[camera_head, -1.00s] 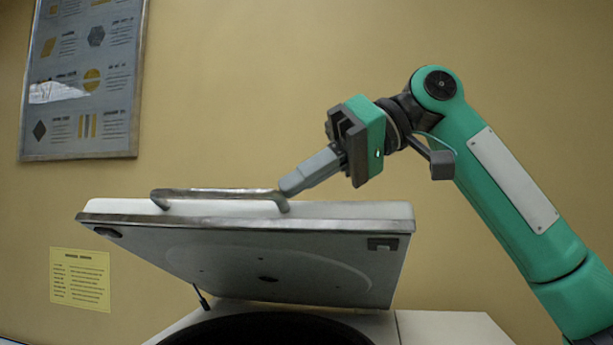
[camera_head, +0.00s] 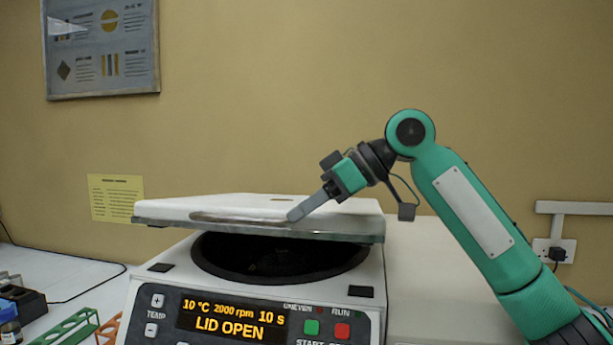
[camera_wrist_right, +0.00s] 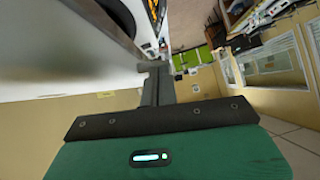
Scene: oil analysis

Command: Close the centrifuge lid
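The centrifuge (camera_head: 150,290) stands on the table in the head view, and its display reads LID OPEN. Its white lid (camera_head: 220,205) is hinged at the back and tilted low over the dark round bowl (camera_head: 280,262), with a gap at the front. My right gripper (camera_head: 295,214) has its fingertips at the metal handle on the lid's front edge. Its fingers look close together, but whether they are shut on the handle is unclear. In the right wrist view, the fingers (camera_wrist_right: 155,75) reach along the lid's pale surface (camera_wrist_right: 60,50). My left gripper is not in view.
A green tube rack (camera_head: 72,328) and dark bottles (camera_head: 10,320) stand on the white table left of the centrifuge. A wall socket (camera_head: 553,250) with a plug is at right.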

